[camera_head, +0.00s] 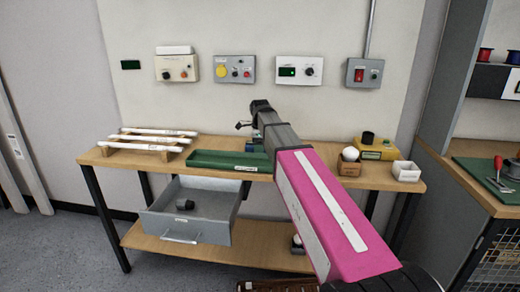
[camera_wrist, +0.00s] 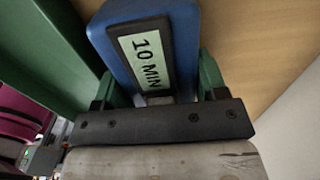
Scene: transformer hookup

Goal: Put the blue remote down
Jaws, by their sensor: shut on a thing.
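The blue remote (camera_wrist: 150,50), a blue block with a pale label reading "10 MIN", fills the middle of the wrist view. My gripper (camera_wrist: 158,85) is shut on it, with a green finger on each side. In the head view a small bit of blue (camera_head: 253,147) shows beside my arm, just behind the green tray (camera_head: 215,160); my fingertips are mostly hidden there by my arm. The tray's wall also shows in the wrist view (camera_wrist: 60,50) to the left of the remote. The wooden bench top lies beyond the remote; I cannot tell whether the remote touches it.
White bars on a wooden rack (camera_head: 150,140) stand left on the bench (camera_head: 320,180). A yellow box (camera_head: 376,150), a white cup (camera_head: 406,171) and a wooden block with a white ball (camera_head: 349,160) stand right. An open grey drawer (camera_head: 190,215) below holds a dark object.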

